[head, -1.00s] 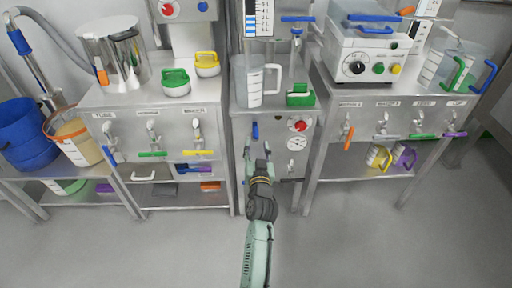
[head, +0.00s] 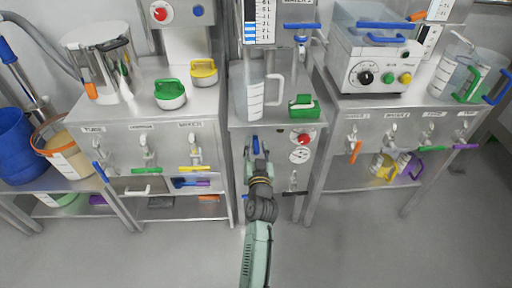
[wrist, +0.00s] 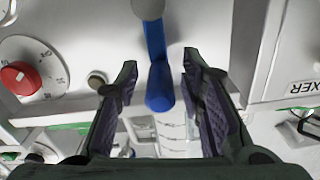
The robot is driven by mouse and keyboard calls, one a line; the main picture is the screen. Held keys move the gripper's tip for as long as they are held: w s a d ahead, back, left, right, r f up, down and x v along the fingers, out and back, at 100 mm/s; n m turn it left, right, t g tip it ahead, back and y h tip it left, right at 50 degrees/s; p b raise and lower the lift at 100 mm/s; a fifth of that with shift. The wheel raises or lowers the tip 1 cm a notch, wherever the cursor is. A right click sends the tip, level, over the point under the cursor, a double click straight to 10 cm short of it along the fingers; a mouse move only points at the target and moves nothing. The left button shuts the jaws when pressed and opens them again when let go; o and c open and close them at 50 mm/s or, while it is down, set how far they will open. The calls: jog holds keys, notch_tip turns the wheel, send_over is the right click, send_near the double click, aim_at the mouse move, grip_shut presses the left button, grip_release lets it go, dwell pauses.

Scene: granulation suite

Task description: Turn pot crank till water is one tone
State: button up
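A blue lever (wrist: 157,72) hangs from a grey round hub (wrist: 148,8) in the wrist view. It also shows in the head view (head: 255,146) on the front of the middle steel cabinet. My gripper (wrist: 160,85) is open, with one finger on each side of the lever and visible gaps to both. In the head view my gripper (head: 258,165) reaches up to the cabinet front from below. A steel pot (head: 88,68) with a dark part across its top stands on the left bench. I cannot make out a crank or the water inside it.
A red dial (head: 302,139) is beside the lever. Taps with coloured levers line both side benches. The floor (head: 340,255) in front is clear.

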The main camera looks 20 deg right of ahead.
grip_shut()
dwell(0.9)
